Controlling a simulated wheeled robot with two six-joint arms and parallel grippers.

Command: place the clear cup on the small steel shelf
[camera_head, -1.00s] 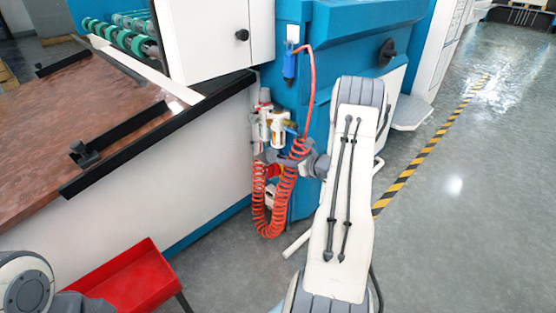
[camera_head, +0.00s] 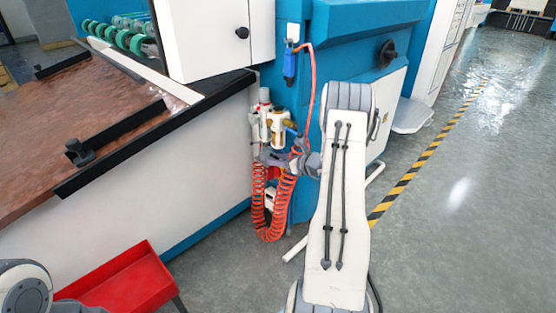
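My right arm rises from the bottom centre, and its grey wrist bends left behind the white forearm. My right gripper (camera_head: 270,157) is small and partly lost against the air fittings on the blue machine; I cannot tell whether it is open or what it holds. I cannot make out a clear cup. A pale grey ledge (camera_head: 411,116) juts from the machine's right side, right of my forearm; I cannot tell whether it is the small steel shelf. Only a joint of my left arm shows at the bottom left, and its gripper is out of view.
The blue machine (camera_head: 345,35) fills the centre, with a red coiled hose (camera_head: 270,215) hanging from it. A brown table (camera_head: 75,125) with black bars is at left, and a red tray (camera_head: 125,283) is below it. Floor is open at right, beyond the yellow-black stripe (camera_head: 410,172).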

